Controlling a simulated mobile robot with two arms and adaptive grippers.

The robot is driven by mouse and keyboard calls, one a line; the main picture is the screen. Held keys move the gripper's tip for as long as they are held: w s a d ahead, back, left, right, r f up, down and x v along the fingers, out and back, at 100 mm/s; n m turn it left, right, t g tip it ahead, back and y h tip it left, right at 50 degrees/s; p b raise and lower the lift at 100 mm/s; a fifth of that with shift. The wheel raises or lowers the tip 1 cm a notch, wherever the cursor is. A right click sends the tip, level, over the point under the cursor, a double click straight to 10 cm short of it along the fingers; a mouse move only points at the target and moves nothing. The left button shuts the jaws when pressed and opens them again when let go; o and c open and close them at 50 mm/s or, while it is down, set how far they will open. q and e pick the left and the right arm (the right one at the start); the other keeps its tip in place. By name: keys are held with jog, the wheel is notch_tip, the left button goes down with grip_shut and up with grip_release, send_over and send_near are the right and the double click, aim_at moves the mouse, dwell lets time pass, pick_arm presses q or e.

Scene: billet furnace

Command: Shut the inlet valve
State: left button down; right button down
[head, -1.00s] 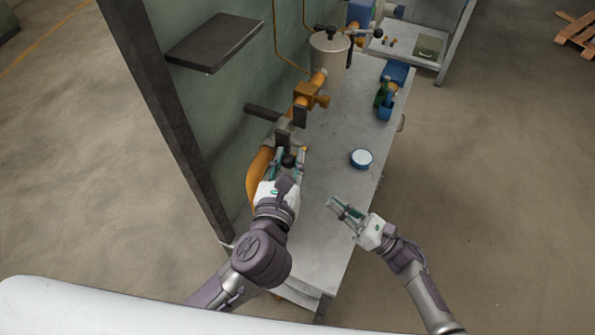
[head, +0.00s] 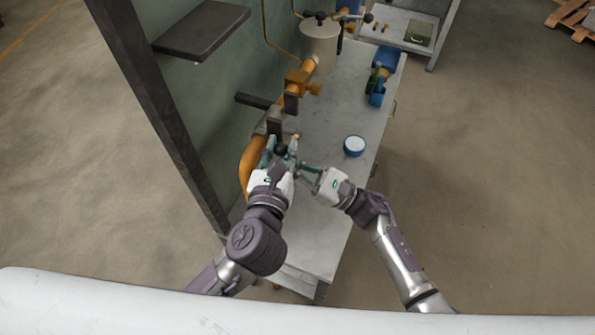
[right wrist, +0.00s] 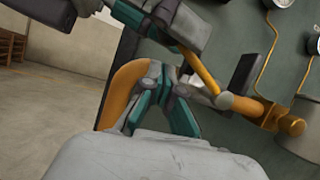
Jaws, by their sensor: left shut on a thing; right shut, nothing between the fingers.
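The inlet valve sits on the orange pipe (head: 247,172) along the green wall, left of the bench. My left gripper (head: 281,147) is at this valve, shut around a part of it beside a black knob; its fingers hide most of the grip. In the right wrist view a thin orange lever (right wrist: 200,72) runs from my left gripper down to the pipe fitting. My right gripper (head: 303,166) is shut and empty, close to the right of the left one. Its teal fingers (right wrist: 165,85) show in the right wrist view; whether they touch anything is unclear.
Farther along the pipe is an orange valve body (head: 298,78), with a grey cylinder (head: 319,45) beyond. A round white-topped tin (head: 354,146) and a blue holder (head: 377,92) stand on the grey bench (head: 330,215). A dark shelf (head: 202,32) juts from the wall. The near bench top is clear.

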jog(key=shift+s+d+r, duration=0.1)
jog(key=shift+r, duration=0.6)
jog(key=shift+r, duration=0.1)
pick_arm(q)
jog(key=shift+w+a+f, duration=0.1)
pick_arm(e)
jog(key=shift+r, duration=0.75)
pick_arm(q)
jog(key=c, duration=0.9)
grip_release()
jog(key=shift+o, duration=0.2)
pick_arm(e)
jog(key=shift+f, duration=0.1)
